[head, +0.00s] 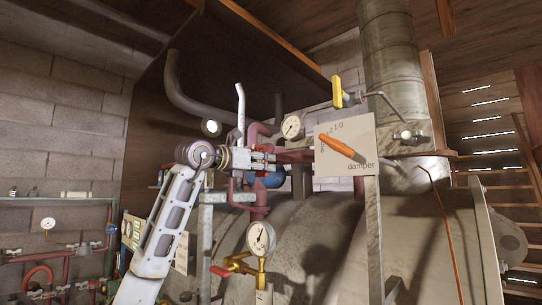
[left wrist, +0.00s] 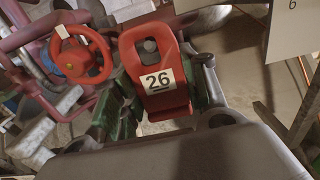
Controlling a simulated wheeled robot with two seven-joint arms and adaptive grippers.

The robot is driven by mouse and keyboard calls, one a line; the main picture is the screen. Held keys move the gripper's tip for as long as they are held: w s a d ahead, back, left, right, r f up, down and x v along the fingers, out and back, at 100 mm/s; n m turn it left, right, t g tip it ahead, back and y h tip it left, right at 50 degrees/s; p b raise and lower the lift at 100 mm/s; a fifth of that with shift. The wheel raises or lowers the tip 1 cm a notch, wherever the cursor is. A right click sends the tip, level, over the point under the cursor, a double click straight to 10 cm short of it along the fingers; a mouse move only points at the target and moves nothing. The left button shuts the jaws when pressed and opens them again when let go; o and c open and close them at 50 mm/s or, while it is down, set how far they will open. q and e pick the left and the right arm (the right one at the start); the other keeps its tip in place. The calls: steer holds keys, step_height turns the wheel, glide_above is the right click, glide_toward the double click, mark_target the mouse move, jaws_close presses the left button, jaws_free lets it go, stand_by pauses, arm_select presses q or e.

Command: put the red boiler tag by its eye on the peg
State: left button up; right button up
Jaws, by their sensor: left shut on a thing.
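The red boiler tag (left wrist: 158,75) shows in the left wrist view with a white label reading 26 and an eye at its upper end. My left gripper (head: 264,158) is shut on the tag's lower part; its green-padded fingers flank the tag in the left wrist view. A dark grey rounded shape, perhaps the peg, shows in the eye; I cannot tell whether it is through the eye or behind it. In the head view the gripper is among the red pipes above the boiler, and the tag is not clear there. My right gripper is not in view.
A red handwheel (left wrist: 83,57) and pink-red pipes lie close left of the tag. In the head view, a damper plate (head: 345,149) with an orange pointer stands right of the gripper. Gauges (head: 261,238) sit below and above it. The large boiler (head: 310,235) fills the space below.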

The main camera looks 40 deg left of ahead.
arm_select(q)
steer(key=shift+w+d+f+p, duration=0.1)
steer(key=shift+w+p, duration=0.6)
steer(key=shift+w, duration=0.6)
stand_by(2.6)
steer(key=shift+w+f, duration=0.2)
steer(key=shift+w, duration=0.4)
stand_by(1.8)
steer(key=shift+f, duration=0.2)
stand_by(0.9)
steer(key=o, duration=1)
